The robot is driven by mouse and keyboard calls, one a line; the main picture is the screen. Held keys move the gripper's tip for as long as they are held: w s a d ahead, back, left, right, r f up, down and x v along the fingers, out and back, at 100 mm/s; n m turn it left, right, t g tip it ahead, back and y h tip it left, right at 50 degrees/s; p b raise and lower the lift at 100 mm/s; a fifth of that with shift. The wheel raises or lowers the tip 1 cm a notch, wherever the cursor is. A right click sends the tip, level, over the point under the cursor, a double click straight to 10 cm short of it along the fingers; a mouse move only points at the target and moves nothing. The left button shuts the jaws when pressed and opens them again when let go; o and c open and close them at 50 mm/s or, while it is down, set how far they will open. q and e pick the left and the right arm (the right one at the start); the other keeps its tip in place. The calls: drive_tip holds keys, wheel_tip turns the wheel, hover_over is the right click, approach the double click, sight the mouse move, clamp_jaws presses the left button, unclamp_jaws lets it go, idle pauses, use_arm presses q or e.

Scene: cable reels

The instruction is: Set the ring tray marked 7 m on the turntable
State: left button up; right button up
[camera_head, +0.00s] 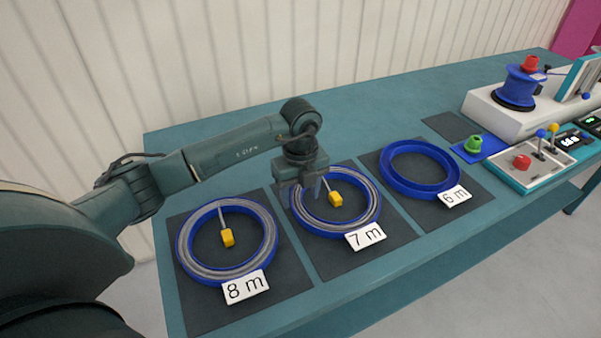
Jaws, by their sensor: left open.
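The ring tray marked 7 m (371,225) is a blue ring with grey cable coiled in it and a yellow piece inside. It lies on the middle dark mat, its white label at the front. My left gripper (314,192) is open, pointing down over the left back part of this tray's rim. It hides a bit of the rim; whether it touches cannot be told. A blue reel (519,88) with a red knob stands on the white machine at the back right; I cannot tell which part is the turntable. My right gripper is not in view.
The ring tray marked 8 m (183,254), with cable, lies left. The 6 m ring tray (388,180), apparently empty, lies right. A control panel (522,180) with a red button and levers and a green knob (473,144) are further right. The back of the table (370,110) is clear.

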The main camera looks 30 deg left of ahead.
sight(300, 208)
use_arm(q)
drive_tip(key=shift+f, duration=2.2)
clamp_jaws()
drive_tip(key=c, duration=0.7)
unclamp_jaws()
clamp_jaws()
drive_tip(key=shift+w+r, duration=0.1)
drive_tip(key=shift+r, duration=0.05)
drive_tip(key=shift+r, duration=0.1)
drive_tip(key=shift+r+p, duration=0.55)
drive_tip(key=shift+p, duration=0.15)
